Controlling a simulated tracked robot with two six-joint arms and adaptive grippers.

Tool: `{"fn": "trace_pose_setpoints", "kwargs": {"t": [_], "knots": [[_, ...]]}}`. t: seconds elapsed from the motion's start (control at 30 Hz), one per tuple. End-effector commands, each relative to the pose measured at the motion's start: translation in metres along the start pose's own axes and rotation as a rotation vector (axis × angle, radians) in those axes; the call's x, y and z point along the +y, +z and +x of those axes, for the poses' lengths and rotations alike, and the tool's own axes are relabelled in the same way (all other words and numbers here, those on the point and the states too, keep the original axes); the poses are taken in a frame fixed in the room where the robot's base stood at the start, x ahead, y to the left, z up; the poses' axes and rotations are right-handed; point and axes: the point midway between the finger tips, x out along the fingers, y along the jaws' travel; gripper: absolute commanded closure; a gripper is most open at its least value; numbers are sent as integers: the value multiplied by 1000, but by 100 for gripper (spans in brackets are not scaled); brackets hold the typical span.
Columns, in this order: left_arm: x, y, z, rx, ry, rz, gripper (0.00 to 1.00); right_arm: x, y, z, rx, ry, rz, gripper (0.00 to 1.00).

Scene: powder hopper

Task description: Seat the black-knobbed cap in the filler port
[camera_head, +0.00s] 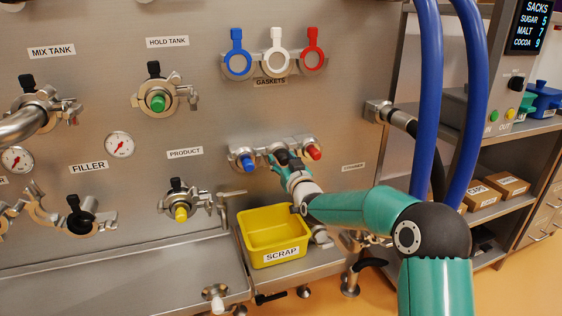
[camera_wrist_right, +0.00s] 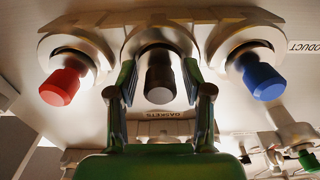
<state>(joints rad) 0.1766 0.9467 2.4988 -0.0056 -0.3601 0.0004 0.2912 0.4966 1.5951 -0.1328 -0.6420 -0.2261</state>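The black-knobbed cap (camera_wrist_right: 158,78) sits in the middle place of a steel holder (camera_head: 262,146), between a blue-knobbed cap (camera_head: 246,161) and a red-knobbed cap (camera_head: 313,152). My right gripper (camera_head: 281,162) is at the black knob. In the right wrist view, its fingers (camera_wrist_right: 159,90) are open, one on each side of the knob, with a gap on both sides. My left gripper is not in view.
A yellow SCRAP bin (camera_head: 273,256) stands below the holder. The product port (camera_head: 180,203) with a yellow knob lies between holder and filler port. Gasket paddles (camera_head: 277,60) hang above. Blue hoses (camera_head: 425,100) run down at the right.

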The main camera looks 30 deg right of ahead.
Motion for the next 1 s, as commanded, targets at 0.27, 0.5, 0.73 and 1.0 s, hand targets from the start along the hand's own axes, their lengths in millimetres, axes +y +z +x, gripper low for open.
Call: {"fn": "trace_pose_setpoints", "kwargs": {"t": [0.27, 0.5, 0.73, 1.0], "knots": [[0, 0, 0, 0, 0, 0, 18, 0, -2, 0, 3, 0, -1, 92], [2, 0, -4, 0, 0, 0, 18, 0, -11, 0, 5, 0, -1, 92], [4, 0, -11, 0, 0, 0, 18, 0, -27, 1, 5, 0, -1, 92], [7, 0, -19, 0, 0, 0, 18, 0, -46, 2, 4, 0, 0, 92]]}}
